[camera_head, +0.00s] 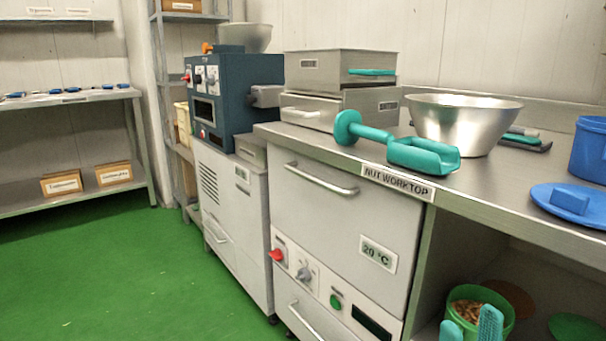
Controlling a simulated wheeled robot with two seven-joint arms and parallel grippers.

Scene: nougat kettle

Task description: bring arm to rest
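My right gripper (471,324) shows at the bottom right edge as two teal fingertips. They stand apart, with nothing seen between them but the green bucket behind. The rest of that arm is out of the picture. My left gripper is not in view. A teal scoop (424,155) lies on the steel worktop (500,185), with its handle end to the left and close to the front edge.
A steel bowl (462,122), a blue tub (590,148) and its blue lid (572,203) stand on the worktop. A green bucket (480,295) of nuts sits below. Steel boxes (340,88) and a dark blue machine (235,90) stand left. The green floor (110,260) is clear.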

